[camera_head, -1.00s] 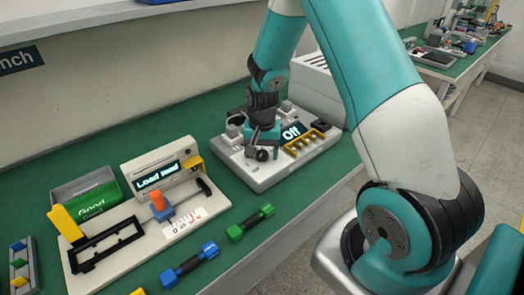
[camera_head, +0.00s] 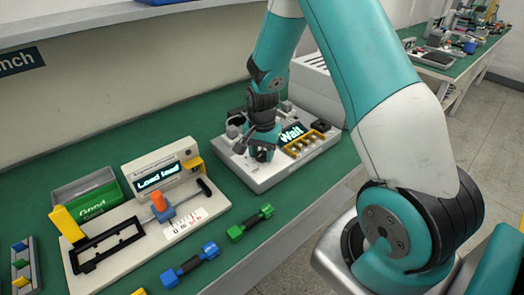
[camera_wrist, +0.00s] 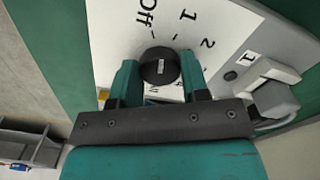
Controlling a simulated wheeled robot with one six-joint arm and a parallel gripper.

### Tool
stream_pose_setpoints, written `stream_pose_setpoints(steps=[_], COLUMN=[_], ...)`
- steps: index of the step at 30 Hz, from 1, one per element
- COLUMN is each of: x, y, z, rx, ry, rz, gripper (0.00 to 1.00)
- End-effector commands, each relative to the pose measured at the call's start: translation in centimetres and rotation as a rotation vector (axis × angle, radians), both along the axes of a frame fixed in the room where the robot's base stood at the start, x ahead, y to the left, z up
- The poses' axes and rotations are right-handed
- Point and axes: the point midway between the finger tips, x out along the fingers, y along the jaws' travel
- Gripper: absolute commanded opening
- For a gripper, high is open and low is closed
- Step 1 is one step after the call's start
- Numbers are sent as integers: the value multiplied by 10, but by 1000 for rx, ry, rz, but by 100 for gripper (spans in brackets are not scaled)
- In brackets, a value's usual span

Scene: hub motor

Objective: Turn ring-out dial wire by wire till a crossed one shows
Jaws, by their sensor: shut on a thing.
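The ring-out tester is a white box (camera_head: 265,183) on the green bench, with a lit display (camera_head: 292,133) that reads "Wait". In the wrist view its black round dial (camera_wrist: 159,66) sits on a white face (camera_wrist: 115,25) marked "Off", "1", "2" and more, partly hidden. A white mark shows on the dial's top; I cannot tell exactly which position it points to. My gripper (camera_wrist: 160,78) is shut on the dial, one teal finger on each side. In the head view my gripper (camera_head: 262,152) and wrist hide most of the dial.
Left of the tester stands a white fixture (camera_head: 112,262) with a "Load lead" display (camera_head: 158,176) and an orange-topped slider. A green lead (camera_head: 250,222) and a blue lead (camera_head: 190,265) lie in front. A green "Good" bin (camera_head: 92,200) stands at the back left.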

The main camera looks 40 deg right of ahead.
Motion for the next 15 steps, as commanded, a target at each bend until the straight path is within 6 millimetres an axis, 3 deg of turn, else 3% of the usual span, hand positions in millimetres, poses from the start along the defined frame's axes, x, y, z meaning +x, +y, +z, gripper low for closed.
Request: stream_pose_setpoints(steps=[15], x=[0], y=[0], z=[1], rx=[-1], ry=[-1], rz=[-337], gripper=[18])
